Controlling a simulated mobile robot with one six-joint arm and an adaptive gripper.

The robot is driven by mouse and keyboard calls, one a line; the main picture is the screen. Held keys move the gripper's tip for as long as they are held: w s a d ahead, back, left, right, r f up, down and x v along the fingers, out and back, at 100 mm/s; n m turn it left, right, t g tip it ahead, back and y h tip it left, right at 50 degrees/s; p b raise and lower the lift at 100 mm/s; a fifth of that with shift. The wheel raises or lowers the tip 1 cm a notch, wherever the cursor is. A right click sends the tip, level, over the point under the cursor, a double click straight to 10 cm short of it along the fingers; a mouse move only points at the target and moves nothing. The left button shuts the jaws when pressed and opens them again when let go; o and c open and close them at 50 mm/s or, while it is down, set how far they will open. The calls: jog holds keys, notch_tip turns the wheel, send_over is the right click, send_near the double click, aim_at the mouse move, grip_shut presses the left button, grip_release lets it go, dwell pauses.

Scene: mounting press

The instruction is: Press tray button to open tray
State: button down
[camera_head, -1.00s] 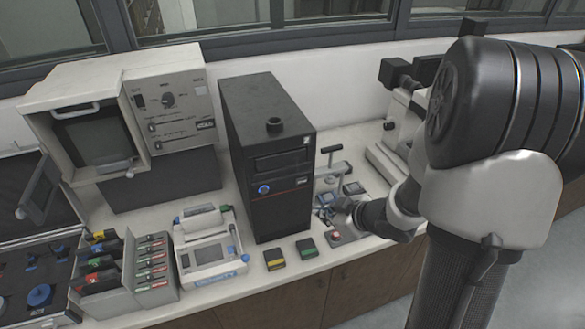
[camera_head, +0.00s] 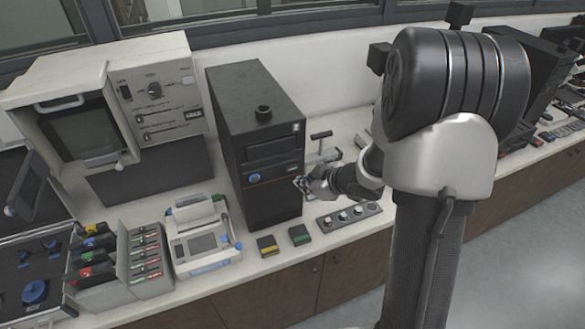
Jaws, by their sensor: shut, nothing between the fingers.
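A black tower unit (camera_head: 255,120) stands upright on the counter, with a recessed panel (camera_head: 272,153) on its front. A round blue button (camera_head: 254,178) sits below the panel, above a thin red line. I see no open tray on the tower's front. I cannot tell which control is the tray button. My gripper (camera_head: 301,184) is small in view, at the tower's right front edge, to the right of the blue button and apart from it. It is shut and empty. I cannot tell whether its tips touch the tower.
A strip with several round knobs (camera_head: 349,216) lies on the counter below my gripper. Small yellow (camera_head: 267,245) and green (camera_head: 299,235) boxes lie before the tower. A white device (camera_head: 203,243) stands to its left. A T-shaped handle (camera_head: 321,136) stands behind my gripper.

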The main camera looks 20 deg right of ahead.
jog(key=shift+w+p, duration=0.3)
jog(key=shift+w, duration=0.75)
dwell(0.7)
jog(key=shift+w+p, duration=0.35)
jog(key=shift+w, duration=0.1)
jog(key=shift+w+p, duration=0.3)
jog(key=shift+w, duration=0.05)
dwell(0.5)
jog(key=shift+s, duration=0.85)
jog(key=s, duration=0.5)
jog(key=shift+b, duration=0.35)
